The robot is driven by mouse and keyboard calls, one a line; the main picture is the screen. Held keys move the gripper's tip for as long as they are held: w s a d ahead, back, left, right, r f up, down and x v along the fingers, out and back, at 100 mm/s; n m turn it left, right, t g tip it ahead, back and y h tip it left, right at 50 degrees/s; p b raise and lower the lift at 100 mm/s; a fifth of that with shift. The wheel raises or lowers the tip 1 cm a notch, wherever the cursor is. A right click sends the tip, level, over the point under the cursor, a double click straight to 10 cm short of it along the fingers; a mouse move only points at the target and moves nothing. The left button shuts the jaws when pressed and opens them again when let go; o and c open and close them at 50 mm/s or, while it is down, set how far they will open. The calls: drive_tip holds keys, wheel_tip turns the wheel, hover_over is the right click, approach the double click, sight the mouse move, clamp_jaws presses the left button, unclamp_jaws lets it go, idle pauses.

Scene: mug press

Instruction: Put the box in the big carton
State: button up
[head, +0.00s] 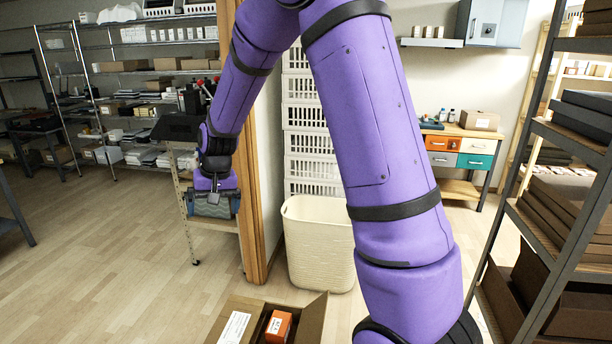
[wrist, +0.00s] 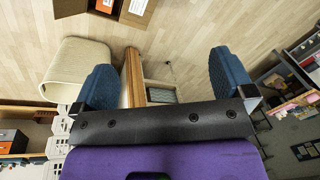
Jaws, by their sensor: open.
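The big carton (head: 237,312) is open on the floor at the bottom of the head view, with flaps spread and a white label. An orange box (head: 278,326) with a white label sits inside it; the carton's lower part is cut off by the frame edge. In the wrist view the carton (wrist: 132,14) is at the top edge, and part of the orange box (wrist: 105,3) shows in it. My gripper (head: 213,205) is raised at the left, beyond and apart from the carton. In the wrist view its blue fingers (wrist: 166,82) are wide apart with nothing held between them.
A cream bin (head: 318,245) stands behind the carton, by stacked white crates (head: 308,130). A wooden post (head: 252,180) and a small stand (head: 187,215) are close to my gripper. A shelf rack (head: 550,200) is at the right. Open floor (head: 110,270) lies left.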

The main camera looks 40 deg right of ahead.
drive_tip(key=s+r+t, duration=0.1)
drive_tip(key=s+r, duration=0.6)
drive_tip(key=r, duration=0.2)
drive_tip(key=s+r+n+t, duration=0.1)
drive_tip(key=s+r, duration=0.4)
drive_tip(key=s, duration=0.7)
drive_tip(key=s+d+r+n+t+h, duration=0.1)
drive_tip(key=s+r, duration=0.3)
drive_tip(key=s, duration=0.9)
drive_tip(key=shift+s+r+n+t+h, duration=0.2)
drive_tip(key=shift+r+n+t+h, duration=0.15)
drive_tip(key=shift+n, duration=0.35)
drive_tip(key=shift+d, duration=0.1)
